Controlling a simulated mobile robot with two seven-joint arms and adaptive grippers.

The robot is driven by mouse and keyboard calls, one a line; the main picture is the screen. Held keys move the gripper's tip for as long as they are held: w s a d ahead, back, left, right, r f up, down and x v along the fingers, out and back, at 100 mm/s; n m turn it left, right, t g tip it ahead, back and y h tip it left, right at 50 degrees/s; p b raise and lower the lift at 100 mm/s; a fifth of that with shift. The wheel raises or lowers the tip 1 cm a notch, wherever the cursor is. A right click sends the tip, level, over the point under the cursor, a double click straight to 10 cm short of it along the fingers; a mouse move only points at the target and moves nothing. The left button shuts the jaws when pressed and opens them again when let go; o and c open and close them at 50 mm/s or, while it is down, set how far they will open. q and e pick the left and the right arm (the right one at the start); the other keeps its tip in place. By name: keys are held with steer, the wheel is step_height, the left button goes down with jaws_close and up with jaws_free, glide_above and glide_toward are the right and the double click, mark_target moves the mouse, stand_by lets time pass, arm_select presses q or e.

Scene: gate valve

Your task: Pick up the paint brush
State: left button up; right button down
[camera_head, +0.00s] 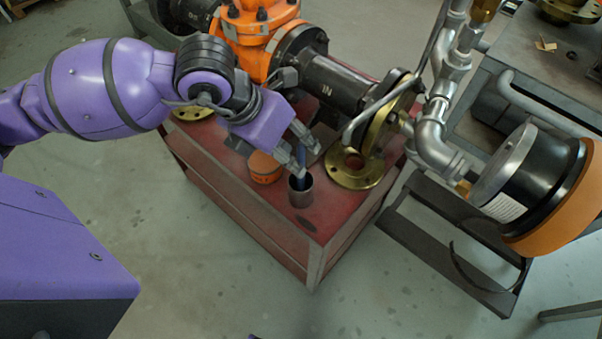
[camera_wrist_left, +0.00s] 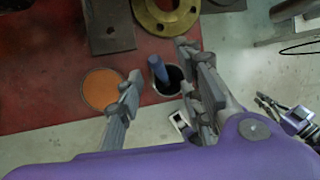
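The paint brush stands in a dark, round metal cup (camera_head: 301,190) on the red table, with its blue handle (camera_head: 302,156) sticking up. In the left wrist view the handle (camera_wrist_left: 158,70) rises from the cup (camera_wrist_left: 172,82). My left gripper (camera_head: 298,150) is open, with its fingers around the upper handle, one on each side. I see no clear grip on it; contact is hard to tell. The bristles are hidden in the cup. What looks like my right gripper (camera_wrist_left: 270,104) shows small at the right of the left wrist view; its finger state is unclear.
An orange-topped can (camera_head: 265,167) stands left of the cup. A brass flange (camera_head: 353,172) lies on the red table (camera_head: 300,232) to the right. The orange valve and black pipe (camera_head: 330,85) are just behind. Silver piping (camera_head: 435,125) stands further right. The floor in front is clear.

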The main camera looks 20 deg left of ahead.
mark_target(298, 158)
arm_select(q)
steer(key=x, duration=0.4)
steer(key=shift+f, duration=0.45)
jaws_close()
